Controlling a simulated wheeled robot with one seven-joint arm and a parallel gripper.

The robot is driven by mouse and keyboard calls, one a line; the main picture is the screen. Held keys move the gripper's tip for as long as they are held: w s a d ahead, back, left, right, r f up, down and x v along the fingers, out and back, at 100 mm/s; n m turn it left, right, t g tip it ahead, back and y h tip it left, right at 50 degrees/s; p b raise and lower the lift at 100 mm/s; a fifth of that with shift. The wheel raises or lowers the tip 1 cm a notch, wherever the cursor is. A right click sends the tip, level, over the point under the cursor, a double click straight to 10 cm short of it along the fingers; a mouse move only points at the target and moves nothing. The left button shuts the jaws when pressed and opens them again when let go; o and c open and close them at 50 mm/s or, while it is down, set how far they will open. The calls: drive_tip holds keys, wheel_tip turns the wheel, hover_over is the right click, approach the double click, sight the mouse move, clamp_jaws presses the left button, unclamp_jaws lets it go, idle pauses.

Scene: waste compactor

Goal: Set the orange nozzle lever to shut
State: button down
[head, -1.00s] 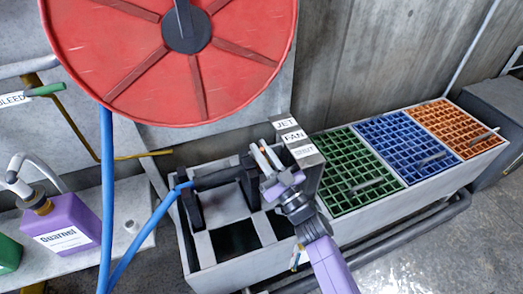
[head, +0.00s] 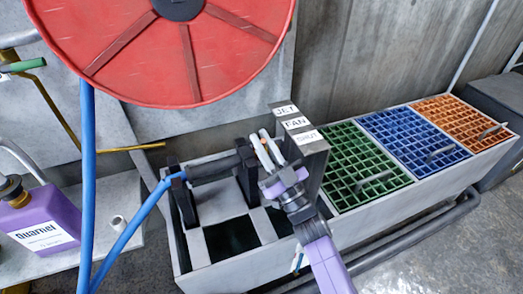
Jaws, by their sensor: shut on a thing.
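My gripper (head: 267,143) is at the right end of the dark nozzle (head: 213,166), just left of a dark grey block (head: 311,162). Its two pale fingers are shut on what looks like the orange nozzle lever, which is mostly hidden between them. The block's top bears the labels JET (head: 286,111), FAN (head: 296,123) and SHUT (head: 306,137), from far to near. The fingers are beside these labels; which one the lever lines up with is hard to tell. A blue hose (head: 135,228) runs to the nozzle's left end.
A large red reel (head: 130,60) hangs above left. Green (head: 365,150), blue (head: 410,137) and orange (head: 445,110) grates lie right of the block. A purple bottle (head: 45,215) stands on a ledge at left. A pipe (head: 420,222) runs along the bin's front.

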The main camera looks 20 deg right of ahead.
drive_tip(key=shift+s+f+b, duration=0.1)
drive_tip(key=shift+s+b, duration=0.05)
drive_tip(key=shift+b, duration=0.15)
drive_tip(key=c, duration=1.4)
unclamp_jaws()
drive_tip(key=shift+c, duration=0.2)
